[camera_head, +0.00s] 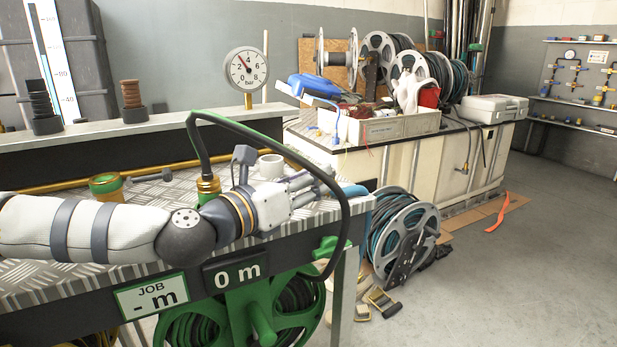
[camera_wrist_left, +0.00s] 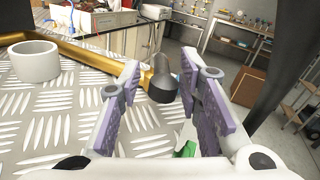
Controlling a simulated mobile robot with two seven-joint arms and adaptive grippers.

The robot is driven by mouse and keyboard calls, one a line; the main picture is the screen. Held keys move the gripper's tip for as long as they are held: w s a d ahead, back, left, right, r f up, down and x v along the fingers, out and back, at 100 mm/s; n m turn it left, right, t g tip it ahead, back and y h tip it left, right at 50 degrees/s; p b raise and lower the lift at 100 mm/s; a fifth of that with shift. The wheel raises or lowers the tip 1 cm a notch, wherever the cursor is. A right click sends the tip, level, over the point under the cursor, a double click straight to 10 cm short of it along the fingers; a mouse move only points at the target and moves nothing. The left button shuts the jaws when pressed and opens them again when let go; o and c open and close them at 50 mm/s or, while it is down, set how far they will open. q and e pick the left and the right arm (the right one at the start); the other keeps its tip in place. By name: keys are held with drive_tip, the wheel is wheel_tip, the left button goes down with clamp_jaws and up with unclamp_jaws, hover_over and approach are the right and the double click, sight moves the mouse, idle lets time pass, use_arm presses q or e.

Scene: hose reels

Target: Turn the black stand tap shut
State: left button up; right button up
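A dark tap-like piece (camera_wrist_left: 163,84) with a rounded end, which looks like the black stand tap, sits at the end of the brass pipe in the left wrist view. My left gripper (camera_wrist_left: 160,98) is open, with its two purple-padded fingers apart and the dark piece seen between and beyond them. No contact with it is visible. In the head view my left gripper (camera_head: 318,183) reaches over the right end of the bench, and its hand hides most of this piece. A blue part (camera_head: 353,190) shows just past the fingers. My right gripper is not in view.
A white ring (camera_head: 271,165) stands on the tread-plate bench (camera_head: 150,190). A black hose (camera_head: 343,225) arches over my left arm. A green handle (camera_head: 331,248) sits at the bench's front right, above a green reel (camera_head: 285,310). A pressure gauge (camera_head: 246,69) stands behind.

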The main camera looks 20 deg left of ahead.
use_arm(q)
drive_tip(key=shift+r, duration=0.1)
drive_tip(key=shift+s+a, duration=0.15)
drive_tip(key=shift+s, duration=0.05)
drive_tip(key=v, duration=1.1)
drive_tip(key=shift+s, duration=0.25)
drive_tip(key=shift+c, duration=0.4)
